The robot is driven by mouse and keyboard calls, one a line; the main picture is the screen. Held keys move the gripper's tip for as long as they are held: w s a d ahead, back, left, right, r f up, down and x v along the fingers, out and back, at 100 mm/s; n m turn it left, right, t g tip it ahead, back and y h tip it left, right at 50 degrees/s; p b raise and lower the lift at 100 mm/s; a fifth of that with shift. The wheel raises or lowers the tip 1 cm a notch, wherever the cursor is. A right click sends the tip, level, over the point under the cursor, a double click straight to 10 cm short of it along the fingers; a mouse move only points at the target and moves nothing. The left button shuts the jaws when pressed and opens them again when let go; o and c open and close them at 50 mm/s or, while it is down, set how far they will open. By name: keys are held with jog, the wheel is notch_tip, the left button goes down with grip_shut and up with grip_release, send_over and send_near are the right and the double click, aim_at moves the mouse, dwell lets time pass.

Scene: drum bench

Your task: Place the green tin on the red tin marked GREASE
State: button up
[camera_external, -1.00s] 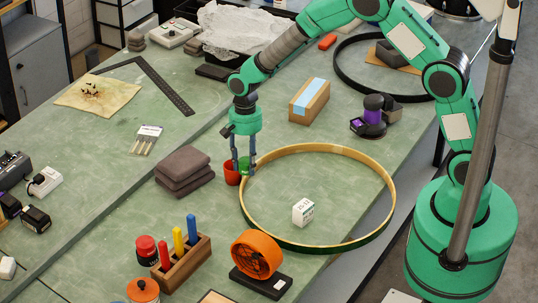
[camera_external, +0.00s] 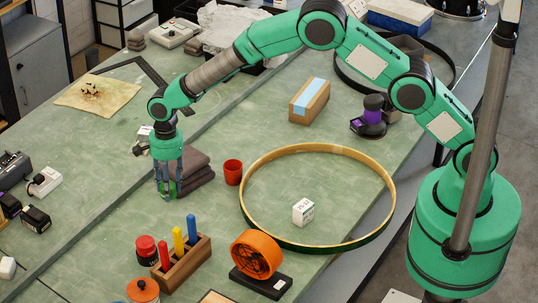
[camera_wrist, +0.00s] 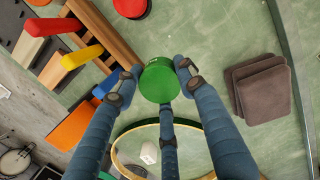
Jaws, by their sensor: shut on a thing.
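The green tin (camera_external: 173,188) is held between the fingertips of my gripper (camera_external: 169,191), above the bench and in front of the folded dark cloths in the external view. In the wrist view the green tin (camera_wrist: 158,80) sits between the blue fingers, its round green face showing. A red tin with a dark lower part (camera_external: 146,247) stands on the bench, left of the wooden holder. Its red round top (camera_wrist: 130,6) is at the upper edge of the wrist view, cut off and apart from the green tin. I cannot read any marking on it.
The wooden holder (camera_external: 187,261) with several upright coloured handles stands beside the red tin. An orange-lidded tin (camera_external: 143,290) is in front. A red cup (camera_external: 233,173), a large wooden hoop (camera_external: 316,149) and folded cloths (camera_external: 195,168) lie nearby. Bench left of the red tin is clear.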

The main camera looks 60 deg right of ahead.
jog(key=w+a+m+p, duration=0.1)
jog(key=a+m, duration=0.1)
jog(key=a, duration=1)
jog(key=shift+a+m+p, duration=0.35)
jog(key=shift+a+m, duration=0.05)
send_over(145, 242)
jog(key=shift+w+d+f+p, duration=0.1)
jog(key=shift+f+p, duration=0.05)
jog(key=shift+f, duration=1.35)
jog(key=shift+d+f+p, duration=0.1)
jog(key=shift+f+p, duration=0.05)
jog(key=shift+f, duration=1.3)
jog(key=shift+f, duration=0.1)
jog(key=shift+f, duration=1.95)
jog(key=shift+f, duration=0.2)
jog(key=o, duration=1.2)
jog(key=shift+r+p, duration=0.25)
jog(key=shift+p, duration=0.05)
